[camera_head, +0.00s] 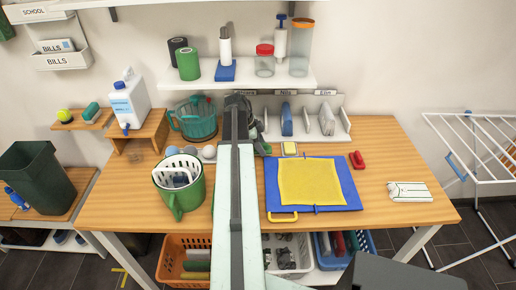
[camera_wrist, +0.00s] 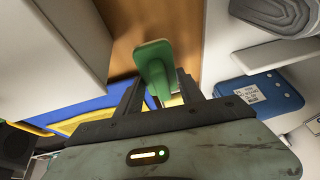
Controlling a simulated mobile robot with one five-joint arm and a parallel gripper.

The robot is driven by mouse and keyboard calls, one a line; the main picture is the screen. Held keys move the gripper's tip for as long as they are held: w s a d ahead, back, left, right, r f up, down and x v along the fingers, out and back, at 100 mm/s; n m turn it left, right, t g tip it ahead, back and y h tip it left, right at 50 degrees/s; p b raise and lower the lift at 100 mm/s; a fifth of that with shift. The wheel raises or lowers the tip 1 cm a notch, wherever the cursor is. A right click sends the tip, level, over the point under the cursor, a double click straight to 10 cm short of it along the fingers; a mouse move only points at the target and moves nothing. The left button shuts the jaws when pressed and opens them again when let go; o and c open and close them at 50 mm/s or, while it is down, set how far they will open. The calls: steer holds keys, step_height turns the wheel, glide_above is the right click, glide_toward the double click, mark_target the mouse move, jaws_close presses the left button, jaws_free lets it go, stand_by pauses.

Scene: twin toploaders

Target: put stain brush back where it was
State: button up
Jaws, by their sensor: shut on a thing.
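My gripper (camera_wrist: 160,95) is shut on a green object (camera_wrist: 153,62), which I take to be the stain brush. Its flat, rounded green end sticks out beyond the fingertips, over a strip of wooden tabletop. The part between and behind the fingers is mostly hidden. In the head view my arm reaches over the table toward the back, in front of the white divider rack (camera_head: 340,131).
Pale panels stand close on both sides in the wrist view, with a labelled blue item (camera_wrist: 262,97) at right. A blue mat with yellow cloth (camera_head: 310,182), a red object (camera_head: 357,160) and a green pitcher (camera_head: 182,203) stand on the table. A shelf (camera_head: 305,80) overhangs the back.

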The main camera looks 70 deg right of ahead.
steer(key=w+d+f+b, duration=0.2)
steer(key=shift+d+f+b, duration=0.25)
steer(key=shift+f+b, duration=0.05)
steer(key=shift+f, duration=0.05)
steer(key=shift+r, duration=0.25)
steer(key=shift+f, duration=0.25)
steer(key=o, duration=1.2)
steer(key=shift+r, duration=0.1)
steer(key=p+v, duration=1.1)
steer(key=v, duration=0.1)
steer(key=shift+r, duration=0.2)
